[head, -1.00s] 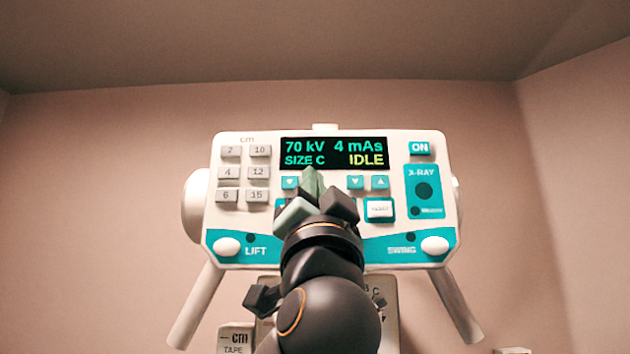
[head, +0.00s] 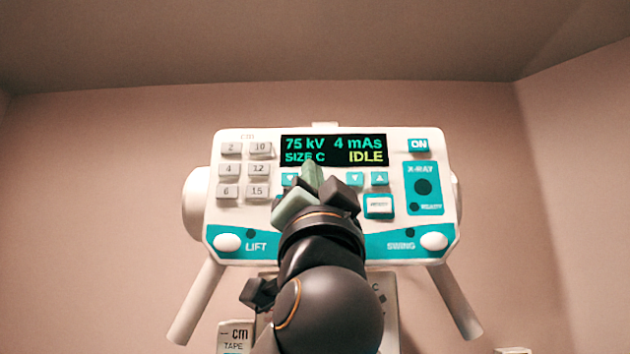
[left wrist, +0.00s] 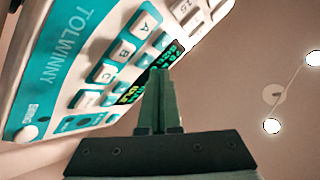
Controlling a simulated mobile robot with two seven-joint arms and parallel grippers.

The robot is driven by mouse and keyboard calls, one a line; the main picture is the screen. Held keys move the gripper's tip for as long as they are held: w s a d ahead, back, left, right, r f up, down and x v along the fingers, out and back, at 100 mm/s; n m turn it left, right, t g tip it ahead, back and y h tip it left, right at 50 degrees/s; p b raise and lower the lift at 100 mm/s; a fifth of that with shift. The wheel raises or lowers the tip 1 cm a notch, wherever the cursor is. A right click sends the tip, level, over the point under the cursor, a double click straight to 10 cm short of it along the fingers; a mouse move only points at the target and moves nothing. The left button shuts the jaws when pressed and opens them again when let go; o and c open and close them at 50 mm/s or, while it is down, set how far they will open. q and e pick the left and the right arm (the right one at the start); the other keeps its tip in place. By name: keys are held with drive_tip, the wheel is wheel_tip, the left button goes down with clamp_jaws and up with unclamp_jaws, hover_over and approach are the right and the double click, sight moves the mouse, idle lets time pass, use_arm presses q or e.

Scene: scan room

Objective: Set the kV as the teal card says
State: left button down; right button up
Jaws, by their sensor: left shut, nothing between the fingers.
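The control panel (head: 330,250) faces me, with a lit display (head: 334,150) reading 75 kV, 4 mAs, SIZE C and IDLE. Below the kV figure a teal down-arrow button (head: 289,180) shows partly; what lies right of it is hidden behind my fingers. My left gripper (head: 313,172) is shut and empty, its green fingertips in front of the panel just under the display. In the left wrist view the shut fingers (left wrist: 160,82) point at the display's edge; I cannot tell whether they touch a button. I cannot make out a teal card.
Two mAs arrow buttons (head: 367,179), an ON button (head: 418,145) and the X-RAY block (head: 423,188) lie to the right. Grey cm keys (head: 245,170) lie to the left. A "cm TAPE" box (head: 235,337) stands below, and a pale lettered board is partly hidden behind my arm.

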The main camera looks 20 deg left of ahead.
use_arm(q)
drive_tip(key=s+b, duration=0.1)
drive_tip(key=s, duration=0.1)
drive_tip(key=s+d, duration=0.1)
drive_tip(key=s, duration=0.2)
drive_tip(key=shift+d+b, duration=0.2)
drive_tip(key=shift+b, duration=0.2)
drive_tip(key=shift+w, duration=0.1)
idle(0.8)
